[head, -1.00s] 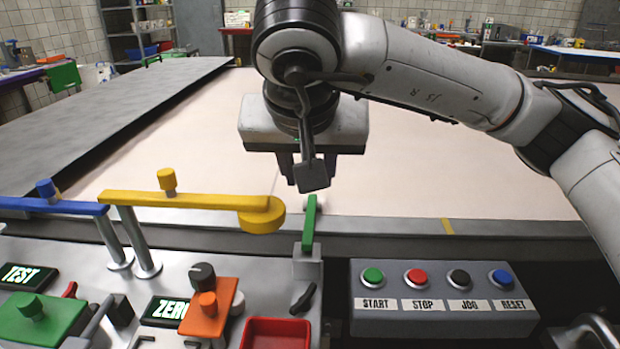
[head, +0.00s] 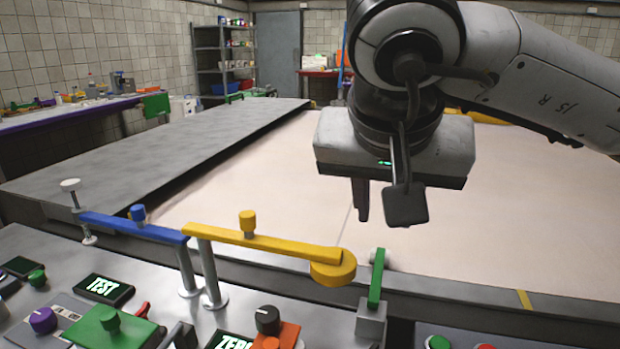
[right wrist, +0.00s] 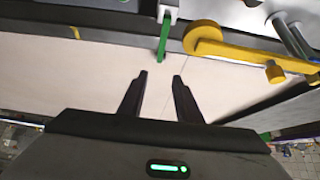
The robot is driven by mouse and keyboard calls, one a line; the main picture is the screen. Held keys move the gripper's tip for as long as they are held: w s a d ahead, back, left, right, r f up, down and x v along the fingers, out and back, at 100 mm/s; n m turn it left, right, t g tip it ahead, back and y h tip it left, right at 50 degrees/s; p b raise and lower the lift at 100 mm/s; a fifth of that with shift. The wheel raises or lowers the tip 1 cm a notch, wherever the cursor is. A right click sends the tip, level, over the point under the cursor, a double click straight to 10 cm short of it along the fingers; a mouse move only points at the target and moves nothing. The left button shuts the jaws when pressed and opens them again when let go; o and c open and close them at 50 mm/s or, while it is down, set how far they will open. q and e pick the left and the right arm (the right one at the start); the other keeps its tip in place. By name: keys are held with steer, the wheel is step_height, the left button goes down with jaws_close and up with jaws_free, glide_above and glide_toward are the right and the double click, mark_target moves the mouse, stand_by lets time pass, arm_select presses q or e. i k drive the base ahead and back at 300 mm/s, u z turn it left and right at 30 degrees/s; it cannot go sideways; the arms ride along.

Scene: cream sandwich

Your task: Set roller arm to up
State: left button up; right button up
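A green lever arm (head: 376,277) stands up from a small grey block (head: 370,322) at the console's far edge, with a pale roller-like piece beside it. I take it for the roller arm, though no label shows. The green arm also appears in the right wrist view (right wrist: 163,42). My right gripper (right wrist: 160,76) is open and empty. Its two dark fingers point toward the green arm, with a gap between tips and arm. In the head view one finger is mostly hidden behind a grey block on my wrist. My left gripper is not in view.
A yellow bar with a round end (head: 270,242) is just left of the green arm, joined near a blue bar (head: 135,228) on posts. The console (head: 40,255) holds knobs and buttons. The pale belt surface (head: 270,185) beyond is clear.

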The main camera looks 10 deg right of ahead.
mark_target(380, 257)
steer(key=k, duration=1.5)
